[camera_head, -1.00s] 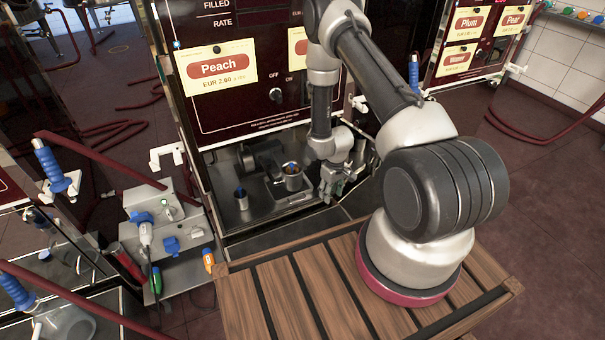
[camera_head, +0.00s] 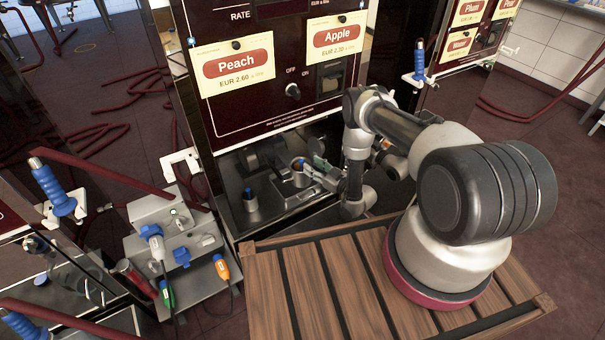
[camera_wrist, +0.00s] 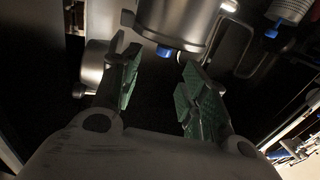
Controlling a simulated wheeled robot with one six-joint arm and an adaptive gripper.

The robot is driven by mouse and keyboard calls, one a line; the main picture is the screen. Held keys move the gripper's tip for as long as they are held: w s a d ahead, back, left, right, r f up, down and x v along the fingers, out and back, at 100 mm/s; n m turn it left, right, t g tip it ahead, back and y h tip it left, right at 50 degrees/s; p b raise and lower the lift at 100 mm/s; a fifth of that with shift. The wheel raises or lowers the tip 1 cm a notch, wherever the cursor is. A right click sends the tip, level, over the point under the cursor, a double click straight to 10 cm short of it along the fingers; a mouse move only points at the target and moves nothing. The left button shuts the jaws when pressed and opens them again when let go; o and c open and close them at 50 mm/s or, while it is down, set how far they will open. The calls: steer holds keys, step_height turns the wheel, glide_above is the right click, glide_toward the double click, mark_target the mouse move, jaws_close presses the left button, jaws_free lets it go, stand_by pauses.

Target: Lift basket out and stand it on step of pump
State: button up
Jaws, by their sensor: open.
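A round metal pot (camera_head: 300,181) stands on the pump's recessed metal floor. In the wrist view the pot (camera_wrist: 182,22) appears upside down just beyond my fingertips. A blue tab (camera_wrist: 165,51) shows at its rim, apparently part of the basket; the basket's body is hidden inside the pot. My gripper (camera_head: 316,166) is beside the pot at its right, partly hidden by the arm. In the wrist view my gripper (camera_wrist: 160,62) is open, with its green pads apart and nothing between them. The pump step (camera_head: 275,228) is the metal ledge in front.
A small perforated metal cylinder with a blue top (camera_head: 250,202) stands left of the pot; it shows in the wrist view too (camera_wrist: 291,10). A dark motor (camera_head: 262,155) lies behind. A wooden slatted table (camera_head: 290,290) is in front. Grey boxes with plugs (camera_head: 165,220) stand left.

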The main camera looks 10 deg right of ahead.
mark_target(301, 160)
steer(key=x, duration=0.7)
steer(key=shift+s+f, duration=0.1)
steer(key=shift+f, duration=0.2)
steer(key=shift+c, duration=0.2)
steer(key=c, duration=0.9)
